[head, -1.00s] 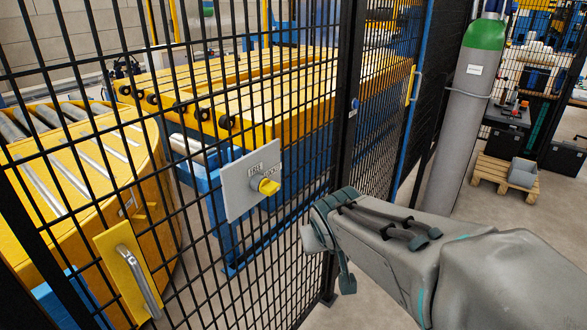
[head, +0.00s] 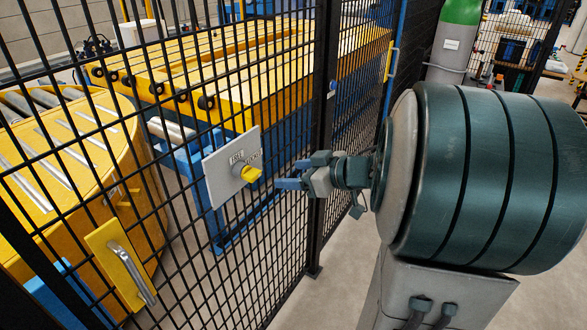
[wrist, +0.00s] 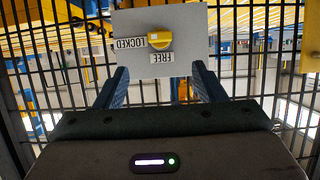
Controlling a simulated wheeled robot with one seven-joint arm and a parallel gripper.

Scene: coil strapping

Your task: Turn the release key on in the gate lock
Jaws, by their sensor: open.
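The release key is a yellow knob (head: 246,172) on a light grey lock plate (head: 218,184) fixed to the black mesh fence. In the wrist view the key (wrist: 161,40) sits on the plate (wrist: 187,20), with an upside-down LOCKED label to its left and a FREE label just below it. The key's exact angle is hard to tell. My gripper (head: 286,174) is just right of the key in the head view, its blue fingers pointing at the plate. In the wrist view the fingers (wrist: 161,70) are apart, with nothing between them, and the key is beyond their tips.
The black mesh fence (head: 190,254) runs across the view, with a dark post (head: 322,120) behind my gripper. A yellow plate with a metal handle (head: 125,268) is at lower left. Yellow roller machinery stands behind the mesh. A grey-green gas cylinder (head: 450,48) stands at back right.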

